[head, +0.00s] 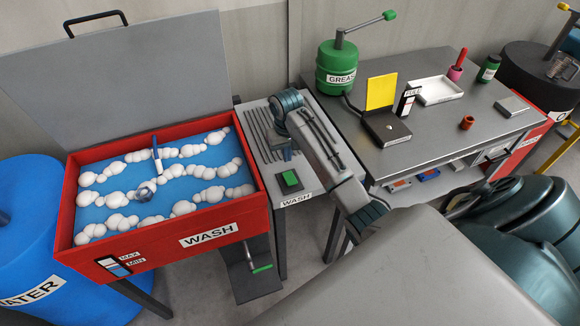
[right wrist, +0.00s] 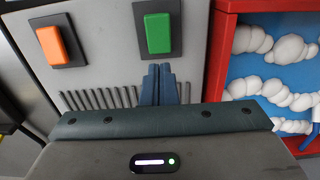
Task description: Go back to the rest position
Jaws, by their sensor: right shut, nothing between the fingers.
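My right gripper (head: 287,154) is over the grey wash panel (head: 313,184), just behind the green button (head: 290,178). In the right wrist view, its two dark blue fingers (right wrist: 160,78) are together and empty. The green button (right wrist: 158,33) lies just beyond the fingertips there, and an orange button (right wrist: 50,45) lies to the left. I cannot tell whether the fingers touch the panel. The orange button does not show in the head view. My left gripper is not in view.
A red wash tank (head: 165,258) with blue liquid and white foam stands left of the panel, its grey lid (head: 120,80) raised. On the right, a grey bench (head: 445,120) carries a green grease pot (head: 335,68), a white tray (head: 437,90) and a yellow plate (head: 381,91).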

